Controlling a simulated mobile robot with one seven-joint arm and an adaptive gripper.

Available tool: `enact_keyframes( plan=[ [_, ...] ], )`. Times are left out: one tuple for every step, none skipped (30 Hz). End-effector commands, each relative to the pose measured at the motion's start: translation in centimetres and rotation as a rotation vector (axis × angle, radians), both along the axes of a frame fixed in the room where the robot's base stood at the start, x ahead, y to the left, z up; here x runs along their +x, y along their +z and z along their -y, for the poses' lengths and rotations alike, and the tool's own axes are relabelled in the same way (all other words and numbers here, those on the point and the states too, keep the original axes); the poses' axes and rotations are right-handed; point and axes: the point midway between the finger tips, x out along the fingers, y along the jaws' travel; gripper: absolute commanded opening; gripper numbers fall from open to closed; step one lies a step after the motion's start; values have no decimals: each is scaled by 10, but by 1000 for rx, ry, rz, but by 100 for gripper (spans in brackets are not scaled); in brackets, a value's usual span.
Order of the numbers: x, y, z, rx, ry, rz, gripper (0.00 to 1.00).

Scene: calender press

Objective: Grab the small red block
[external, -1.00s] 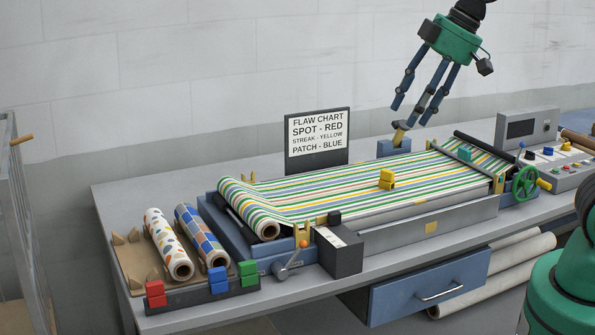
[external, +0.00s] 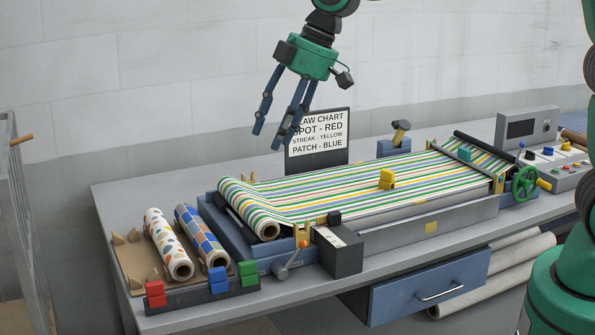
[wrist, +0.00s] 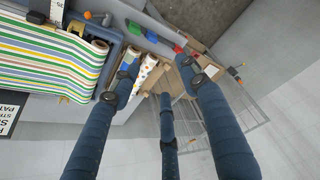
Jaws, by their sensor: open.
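The small red block (external: 155,294) sits at the left end of a dark rack at the table's front left corner. It looks like a stepped or two-tier piece. In the wrist view the red block (wrist: 180,49) shows near the top, partly beside a finger. My gripper (external: 274,138) is open and empty, with its fingers spread. It hangs in the air in front of the flaw chart sign, above and to the right of the red block. In the wrist view my gripper (wrist: 160,78) has its three fingers apart with nothing between them.
A blue block (external: 218,281) and a green block (external: 248,274) share the rack. Two patterned rolls (external: 168,244) lie behind it. A lever (external: 287,264) sticks up in front.

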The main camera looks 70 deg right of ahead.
Motion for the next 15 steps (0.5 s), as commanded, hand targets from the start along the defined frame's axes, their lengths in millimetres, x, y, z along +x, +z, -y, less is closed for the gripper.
enact_keyframes(
  plan=[
    [13, -8, -5, 0, 14, -5, 45],
    [20, -13, -8, 0, 22, -7, 45],
    [29, -18, -12, 0, 35, -7, 45],
    [36, -23, -14, 0, 44, -8, 45],
    [43, -27, -17, -1, 53, -9, 45],
    [53, -33, -21, -2, 65, -8, 45],
    [59, -39, -23, -1, 72, -10, 45],
    [66, -43, -26, -1, 82, -10, 45],
    [75, -50, -30, -1, 93, -11, 45],
    [82, -56, -32, -1, 101, -13, 45],
    [88, -61, -35, -2, 111, -12, 45],
    [96, -69, -39, -2, 122, -14, 45],
    [103, -74, -42, -3, 130, -14, 45],
    [109, -81, -45, -3, 140, -15, 45],
    [117, -89, -49, -2, 151, -16, 45]
  ],
)
